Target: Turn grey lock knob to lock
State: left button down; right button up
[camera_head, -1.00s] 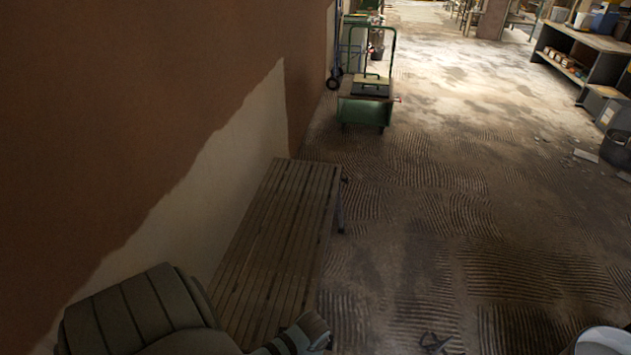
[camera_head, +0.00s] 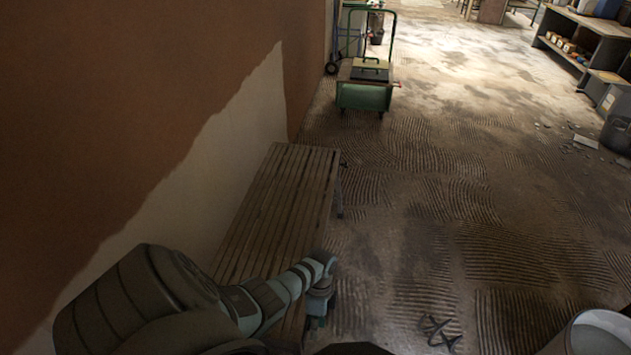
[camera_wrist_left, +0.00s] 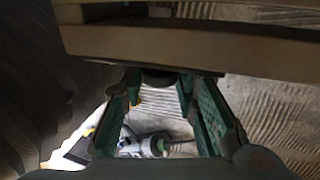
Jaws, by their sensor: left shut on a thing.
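My left gripper (camera_head: 318,312) hangs at the right long edge of the slatted wooden bench (camera_head: 270,205), pointing down in the head view. In the left wrist view its green fingers (camera_wrist_left: 160,92) reach toward the bench underside (camera_wrist_left: 180,42). A dark, rounded part sits between the fingertips, close under the wood; it looks like the grey lock knob (camera_wrist_left: 158,78), mostly shaded and partly hidden. The fingers are shut on it. How far it is turned cannot be seen. In the head view the knob is hidden by my gripper. My right gripper is not in view.
A brown wall (camera_head: 150,100) with a pale bare patch borders the bench on the left. A green cart (camera_head: 365,90) stands beyond the bench. A pale bucket (camera_head: 597,335) is at the lower right. The ridged floor right of the bench is largely clear.

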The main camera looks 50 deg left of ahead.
pick_arm(q)
jog(key=c, duration=1.2)
grip_release()
jog(key=shift+c, duration=0.2)
jog(key=v, duration=1.2)
